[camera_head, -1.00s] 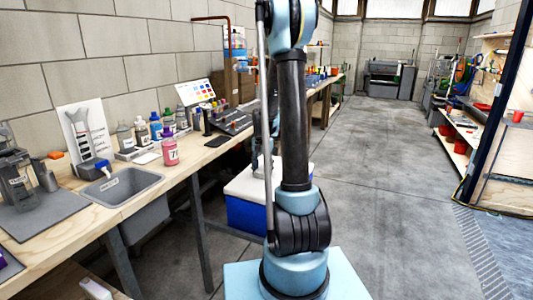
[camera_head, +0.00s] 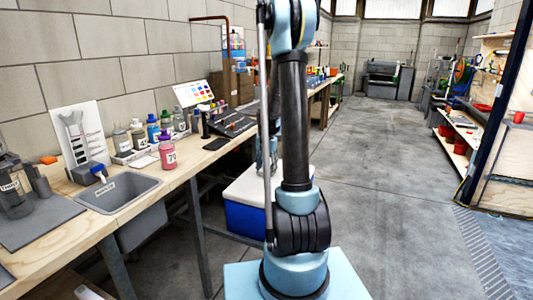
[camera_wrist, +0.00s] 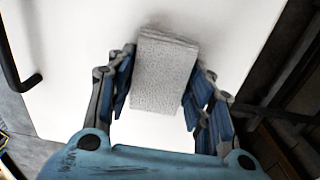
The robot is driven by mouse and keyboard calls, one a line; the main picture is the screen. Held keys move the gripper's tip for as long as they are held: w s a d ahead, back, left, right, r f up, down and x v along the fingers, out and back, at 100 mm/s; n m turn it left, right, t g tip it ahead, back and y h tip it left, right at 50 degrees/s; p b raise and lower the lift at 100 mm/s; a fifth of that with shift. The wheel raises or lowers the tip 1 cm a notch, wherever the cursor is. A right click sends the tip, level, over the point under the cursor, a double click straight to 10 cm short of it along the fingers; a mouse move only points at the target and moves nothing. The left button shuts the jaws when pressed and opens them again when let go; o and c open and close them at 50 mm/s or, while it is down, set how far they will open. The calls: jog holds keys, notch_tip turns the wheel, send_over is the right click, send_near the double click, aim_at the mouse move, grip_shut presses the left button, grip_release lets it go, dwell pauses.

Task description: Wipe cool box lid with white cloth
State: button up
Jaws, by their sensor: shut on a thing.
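The cool box (camera_head: 244,217) is blue with a white lid (camera_head: 240,190). It stands on the floor beside the workbench, partly hidden behind my arm in the head view. In the wrist view the white lid (camera_wrist: 85,75) fills most of the picture. My gripper (camera_wrist: 157,92) is shut on the white cloth (camera_wrist: 165,72), a folded, speckled, greyish-white block between the two fingers. The cloth is over the lid, away from its edges. I cannot tell whether it touches the lid. In the head view my arm hides most of the gripper.
A wooden workbench (camera_head: 176,183) runs along the left wall, with a grey sink (camera_head: 118,191), a pink bottle (camera_head: 167,156) and other bottles on it. A dark handle (camera_wrist: 20,65) lies along the lid's left side in the wrist view.

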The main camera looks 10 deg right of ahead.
jog(key=shift+w+d, duration=0.15)
jog(key=shift+w, duration=0.05)
notch_tip(320, 180, up, 3)
jog(key=shift+s+f, duration=0.1)
jog(key=shift+s, duration=0.05)
jog(key=shift+r, duration=2.65)
